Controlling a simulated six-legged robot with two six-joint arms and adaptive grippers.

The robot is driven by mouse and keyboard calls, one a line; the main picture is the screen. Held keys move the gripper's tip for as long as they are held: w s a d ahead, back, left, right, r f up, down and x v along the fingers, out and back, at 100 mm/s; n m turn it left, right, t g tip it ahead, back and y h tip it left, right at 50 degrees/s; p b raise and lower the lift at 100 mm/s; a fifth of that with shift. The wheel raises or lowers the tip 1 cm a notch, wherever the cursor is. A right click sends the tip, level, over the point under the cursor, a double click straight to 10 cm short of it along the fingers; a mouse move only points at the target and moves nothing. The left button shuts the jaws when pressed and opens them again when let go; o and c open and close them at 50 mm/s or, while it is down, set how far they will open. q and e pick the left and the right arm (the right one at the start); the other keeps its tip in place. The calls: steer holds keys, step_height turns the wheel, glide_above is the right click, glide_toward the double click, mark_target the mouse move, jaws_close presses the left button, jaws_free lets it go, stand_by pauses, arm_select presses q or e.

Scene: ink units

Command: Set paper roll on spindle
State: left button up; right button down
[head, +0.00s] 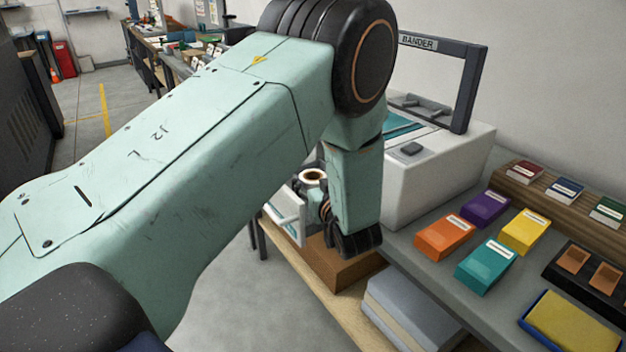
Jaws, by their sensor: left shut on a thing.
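The paper roll (313,174) shows as a small cream ring with a dark hole, just left of my left forearm. My left gripper (321,192) is mostly hidden behind its own wrist and looks shut on the roll; the fingertips are hard to make out. The roll is beside the front left side of the white machine marked BANDER (437,172). A pale panel (285,214) stands just left of the roll. I cannot make out the spindle; my left arm covers much of that area. My right gripper is not in view.
A brown box (338,270) sits on a low wooden shelf below the wrist. Grey stacked sheets (408,308) lie beside it. The grey bench holds orange (444,237), teal (486,265), purple and yellow blocks. Open floor (240,290) lies left of the bench.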

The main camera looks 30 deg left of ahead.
arm_select(q)
steer(key=shift+f, duration=0.4)
